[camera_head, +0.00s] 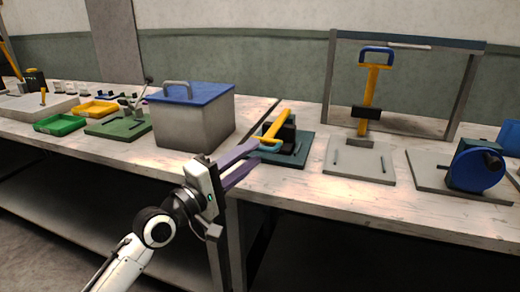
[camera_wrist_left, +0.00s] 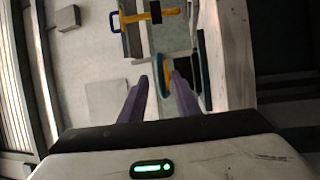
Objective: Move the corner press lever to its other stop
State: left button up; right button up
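The press near the table corner has a yellow lever (camera_head: 277,125) with a teal handle (camera_head: 268,147), leaning low toward the front beside a dark block. It stands on a dark green base plate (camera_head: 298,160). My left gripper (camera_head: 259,151) is open, its two purple fingers pointing at the handle end of the lever. In the left wrist view, the fingertips (camera_wrist_left: 160,76) are apart, and a yellow and teal part (camera_wrist_left: 201,75) shows just beyond them. Whether the fingers touch the handle I cannot tell. My right gripper is in neither view.
A grey box with a blue lid (camera_head: 192,92) stands left of the press. To the right, another press has an upright yellow lever (camera_head: 371,85) with a blue handle, under a grey frame (camera_head: 328,85). A blue wheel (camera_head: 474,170) stands at the far right. Trays lie left.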

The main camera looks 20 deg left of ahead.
aim_at(258, 150)
pick_arm(q)
jog(key=shift+x, duration=1.95)
